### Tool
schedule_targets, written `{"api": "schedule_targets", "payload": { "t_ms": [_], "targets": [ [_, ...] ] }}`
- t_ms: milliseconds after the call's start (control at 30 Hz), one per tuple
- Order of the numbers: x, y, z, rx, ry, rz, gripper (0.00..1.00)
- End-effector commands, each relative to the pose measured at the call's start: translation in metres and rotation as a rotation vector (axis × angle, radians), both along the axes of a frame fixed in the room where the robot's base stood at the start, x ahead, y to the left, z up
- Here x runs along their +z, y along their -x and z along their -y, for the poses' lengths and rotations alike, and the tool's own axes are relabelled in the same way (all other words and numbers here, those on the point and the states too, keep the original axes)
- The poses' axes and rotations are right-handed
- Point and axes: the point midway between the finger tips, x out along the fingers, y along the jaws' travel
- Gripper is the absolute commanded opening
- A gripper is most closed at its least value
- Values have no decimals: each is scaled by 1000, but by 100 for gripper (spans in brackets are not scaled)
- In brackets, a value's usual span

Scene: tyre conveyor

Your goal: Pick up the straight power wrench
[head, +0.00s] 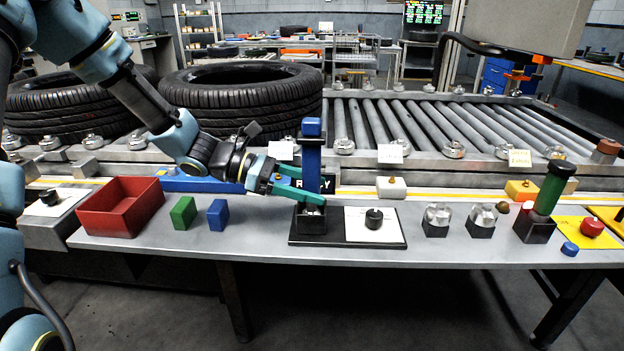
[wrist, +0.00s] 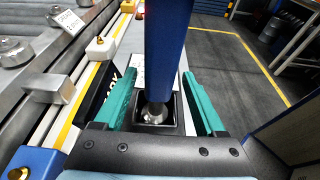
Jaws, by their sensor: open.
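The straight power wrench appears to be the upright blue tool (head: 311,155), standing in a black holder (head: 310,222) on the bench. In the wrist view its blue shaft (wrist: 167,45) rises between my fingers, with a metal end (wrist: 154,112) down in the square holder. My gripper (head: 306,185) reaches in from the left, its green fingers level and open. In the wrist view the gripper (wrist: 159,75) has one finger on each side of the blue shaft, with gaps visible on both sides. The far side of the wrench is hidden.
A red bin (head: 120,207), a green block (head: 183,212) and a blue block (head: 217,214) sit left. A white card with a black knob (head: 374,218) lies right. A green-handled tool (head: 551,188) stands further right. The roller conveyor (head: 440,120) with tyres (head: 240,92) runs behind.

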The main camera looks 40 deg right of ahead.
Motion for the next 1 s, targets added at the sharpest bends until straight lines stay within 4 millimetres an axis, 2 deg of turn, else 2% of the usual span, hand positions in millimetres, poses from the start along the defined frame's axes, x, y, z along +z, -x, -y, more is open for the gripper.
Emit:
{"api": "schedule_targets", "payload": {
  "t_ms": [200, 500, 1000],
  "targets": [
    [-7, 17, 23, -3, 1, -1, 72],
    [-9, 19, 27, -1, 0, 2, 72],
    [-9, 19, 26, -1, 0, 2, 16]
  ]
}}
